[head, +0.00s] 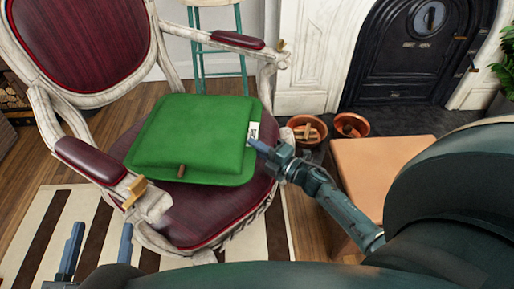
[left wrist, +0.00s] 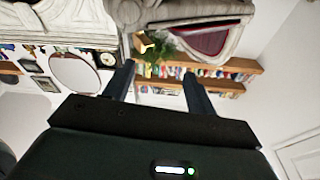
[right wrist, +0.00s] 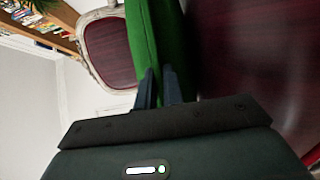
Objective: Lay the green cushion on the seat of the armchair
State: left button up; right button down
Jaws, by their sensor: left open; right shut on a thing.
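The green cushion (head: 190,135) lies over the dark red seat of the armchair (head: 205,215), with a white tag on its right edge and a small brown tab at its front. I cannot tell whether its whole underside touches the seat. My right gripper (head: 256,145) is shut on the cushion's right edge by the tag. In the right wrist view the green cushion (right wrist: 150,45) runs between the fingers (right wrist: 160,88), beside the dark red seat (right wrist: 245,60). My left gripper (head: 98,245) is open and empty, in front of the chair's left armrest. It also shows open in the left wrist view (left wrist: 160,80).
Two terracotta pots (head: 308,128) stand on the floor right of the chair. An orange-brown box-like top (head: 380,165) is beside my right arm. A teal stool (head: 215,60) stands behind the chair. The armrests (head: 95,160) flank the seat. A black fireplace (head: 405,60) is behind.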

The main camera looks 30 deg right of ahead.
jog(key=shift+f, duration=0.1)
jog(key=c, duration=1.5)
grip_release()
jog(key=p+v, duration=0.2)
jog(key=v, duration=1)
jog(key=shift+s, duration=0.1)
